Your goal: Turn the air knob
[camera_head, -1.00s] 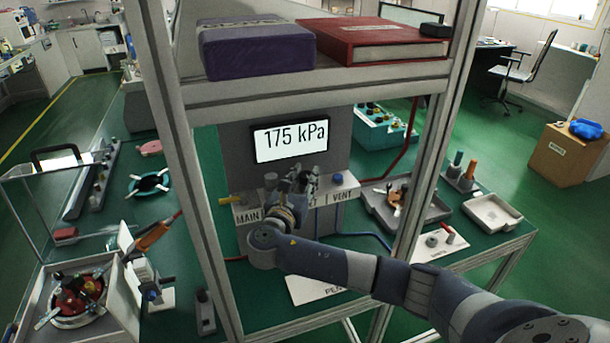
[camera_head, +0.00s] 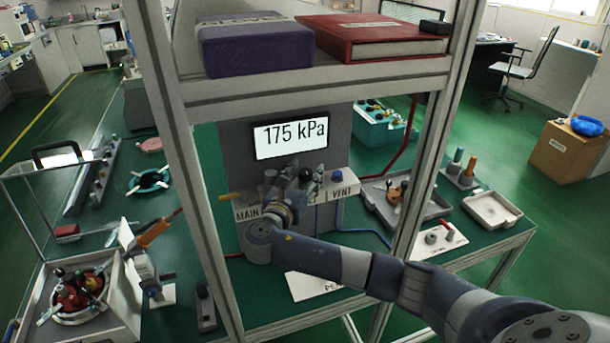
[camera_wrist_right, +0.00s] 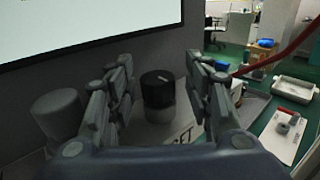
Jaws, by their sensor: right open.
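The air knob (camera_head: 306,174) is a round black knob on a grey collar, on the panel under the display. My right gripper (camera_head: 303,183) is open at the knob. In the wrist view its fingers (camera_wrist_right: 159,72) stand on either side of the knob, with gaps visible. The display (camera_head: 291,136) reads 175 kPa. My left gripper is not in view.
A grey knob (camera_wrist_right: 58,112) stands left of the fingers. A yellow lever (camera_head: 231,197) is by the MAIN label, and a blue button (camera_head: 337,176) by VENT. The shelf (camera_head: 330,83) holds a purple box and red binder above. A frame post (camera_head: 428,170) stands right.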

